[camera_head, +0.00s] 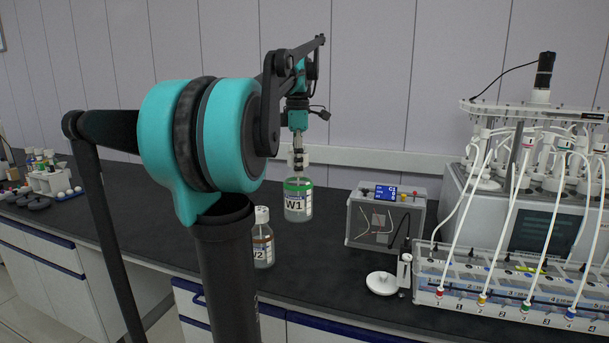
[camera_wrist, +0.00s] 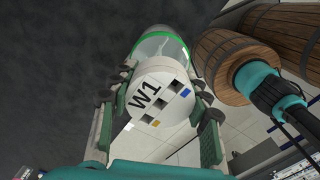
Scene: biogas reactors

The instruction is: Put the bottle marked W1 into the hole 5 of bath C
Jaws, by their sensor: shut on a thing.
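The W1 bottle (camera_head: 296,207) is clear glass with a green ring, a white label and a white cap. My gripper (camera_head: 298,160) is above it in the head view, shut on its top. In the wrist view the fingers (camera_wrist: 160,115) are on both sides of the white cap, marked W1 (camera_wrist: 150,92). The bottle looks upright; whether it touches the bench is unclear. On the right is a long clear bath (camera_head: 470,312) with numbered front positions and hoses. No letter C or hole 5 can be read on it; its right end is cut off.
The W2 bottle (camera_head: 262,240) stands left of W1, partly behind my arm. A control box with a blue display (camera_head: 386,193) and a white round piece (camera_head: 382,283) lie between W1 and the bath. Wooden barrels (camera_wrist: 226,55) show in the wrist view.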

